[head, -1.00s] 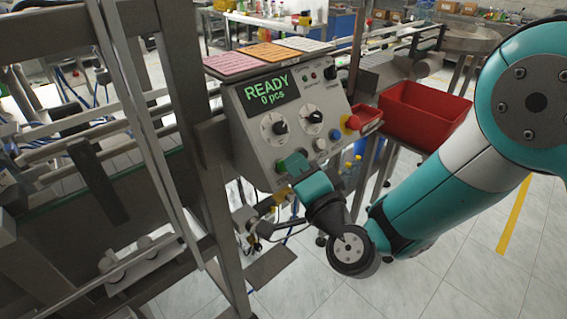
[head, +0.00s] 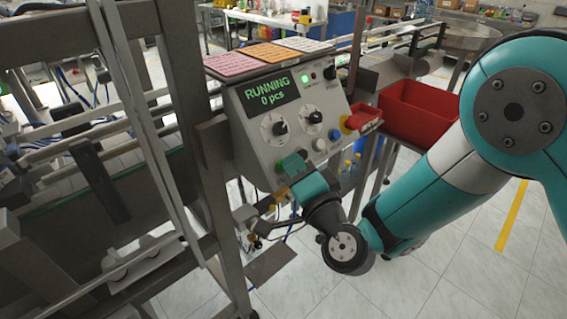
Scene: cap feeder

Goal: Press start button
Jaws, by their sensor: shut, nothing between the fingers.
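The grey control panel (head: 262,134) stands in the middle of the head view. Its display (head: 270,93) reads "RUNNING 0 pcs" in green. A small green lamp (head: 304,79) is lit on its upper right. The start button is not clearly visible; the lower left of the panel is partly covered by my gripper (head: 286,169). My gripper is shut and empty, its tip at the panel's lower face. I cannot tell whether it touches the panel.
A red emergency knob (head: 352,122), a white button (head: 319,144) and a blue button (head: 334,134) sit right of my gripper. Two black rotary knobs (head: 280,127) are above it. A red bin (head: 420,112) stands to the right. A metal frame post (head: 190,110) is close on the left.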

